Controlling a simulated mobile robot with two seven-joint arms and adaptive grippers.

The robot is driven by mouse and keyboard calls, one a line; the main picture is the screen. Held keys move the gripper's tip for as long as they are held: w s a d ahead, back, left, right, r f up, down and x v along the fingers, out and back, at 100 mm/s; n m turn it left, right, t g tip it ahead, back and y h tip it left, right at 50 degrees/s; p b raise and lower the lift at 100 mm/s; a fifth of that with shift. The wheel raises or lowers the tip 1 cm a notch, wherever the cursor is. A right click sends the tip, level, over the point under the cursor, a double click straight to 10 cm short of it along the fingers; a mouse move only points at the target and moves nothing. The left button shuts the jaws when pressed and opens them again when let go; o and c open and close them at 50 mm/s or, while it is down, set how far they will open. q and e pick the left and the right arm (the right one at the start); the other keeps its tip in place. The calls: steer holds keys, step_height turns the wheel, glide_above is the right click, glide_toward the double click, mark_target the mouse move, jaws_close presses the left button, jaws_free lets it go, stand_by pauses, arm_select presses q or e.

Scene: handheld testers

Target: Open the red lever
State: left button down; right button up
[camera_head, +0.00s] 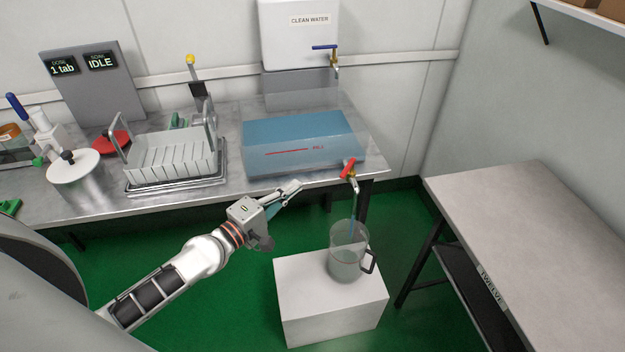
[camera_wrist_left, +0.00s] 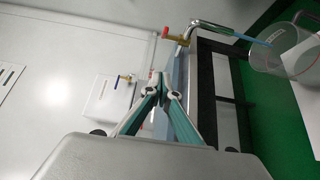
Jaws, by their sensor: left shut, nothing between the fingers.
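The red lever (camera_head: 348,168) sits on a tap at the front of the blue water tank (camera_head: 300,140). It also shows in the left wrist view (camera_wrist_left: 167,31), on a brass valve with a curved metal spout (camera_wrist_left: 212,27). A thin blue stream (camera_head: 352,222) shows below the spout, reaching into a clear jug (camera_head: 347,262). My left gripper (camera_head: 294,187) is shut and empty, left of the lever and a little lower in the picture, apart from it. Its closed fingertips (camera_wrist_left: 161,80) point toward the tap side in the wrist view. My right gripper is not in view.
The jug stands on a white block (camera_head: 325,290) over the green floor. The metal bench (camera_head: 235,180) holds a rack (camera_head: 175,160) left of the tank. A blue-handled tap (camera_head: 326,47) is on the wall container above. A grey table (camera_head: 540,230) stands at right.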

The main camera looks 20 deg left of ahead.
mark_target(347, 172)
arm_select(q)
steer(key=w+d+p, duration=0.2)
steer(key=w+d, duration=0.5)
steer(key=w, duration=0.1)
steer(key=shift+w+d, duration=0.2)
stand_by(0.3)
steer(key=shift+s+d+n+y+p, duration=0.15)
steer(key=shift+d+n+y+p, duration=0.2)
steer(key=shift+y+p, duration=0.3)
